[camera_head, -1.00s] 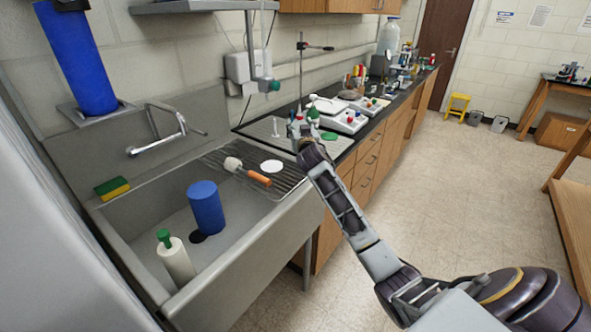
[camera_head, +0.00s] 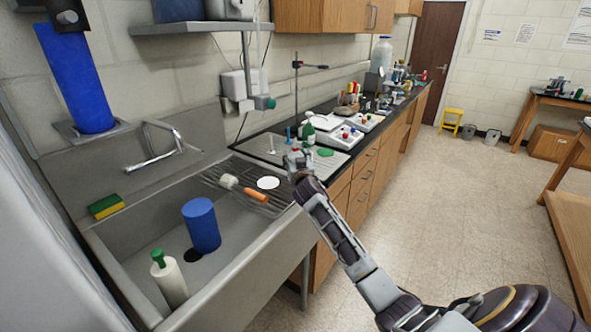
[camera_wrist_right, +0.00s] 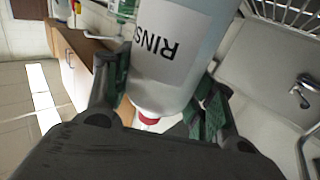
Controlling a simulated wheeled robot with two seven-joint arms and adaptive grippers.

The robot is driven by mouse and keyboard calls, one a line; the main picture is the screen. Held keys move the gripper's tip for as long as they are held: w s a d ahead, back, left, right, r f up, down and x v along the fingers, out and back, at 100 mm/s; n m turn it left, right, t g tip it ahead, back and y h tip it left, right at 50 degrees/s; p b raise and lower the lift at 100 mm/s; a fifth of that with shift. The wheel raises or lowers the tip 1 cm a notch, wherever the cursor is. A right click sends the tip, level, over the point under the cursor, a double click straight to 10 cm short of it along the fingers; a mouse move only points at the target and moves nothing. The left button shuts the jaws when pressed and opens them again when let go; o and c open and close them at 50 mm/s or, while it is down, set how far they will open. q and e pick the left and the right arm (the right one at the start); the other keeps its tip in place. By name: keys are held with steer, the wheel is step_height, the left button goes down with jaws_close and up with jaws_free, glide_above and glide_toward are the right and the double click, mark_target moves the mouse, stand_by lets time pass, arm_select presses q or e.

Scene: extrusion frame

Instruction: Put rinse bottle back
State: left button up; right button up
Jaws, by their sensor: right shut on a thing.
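The rinse bottle (camera_wrist_right: 165,88) fills the middle of the right wrist view. It is pale, with a white label reading "RINS", seen upside down, and a bit of red at its near end. My right gripper (camera_wrist_right: 160,100) is shut on it, one dark-green-padded finger on each side. In the head view my right gripper (camera_head: 298,158) is over the near end of the counter beside the sink; the held bottle is hard to make out there. My left gripper is not in view.
The sink (camera_head: 130,232) holds a blue cylinder (camera_head: 202,226) and a white bottle with a green top (camera_head: 169,281). A brush (camera_head: 243,188) lies on the ribbed drainboard. A green bottle (camera_head: 308,133) and white trays stand on the counter (camera_head: 285,138). A shelf (camera_head: 195,27) hangs above.

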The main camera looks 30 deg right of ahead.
steer(key=shift+f, duration=0.15)
steer(key=shift+f, duration=1.85)
steer(key=shift+f, duration=0.15)
steer(key=o, duration=1.2)
steer(key=shift+c, duration=0.2)
steer(key=shift+s, duration=0.1)
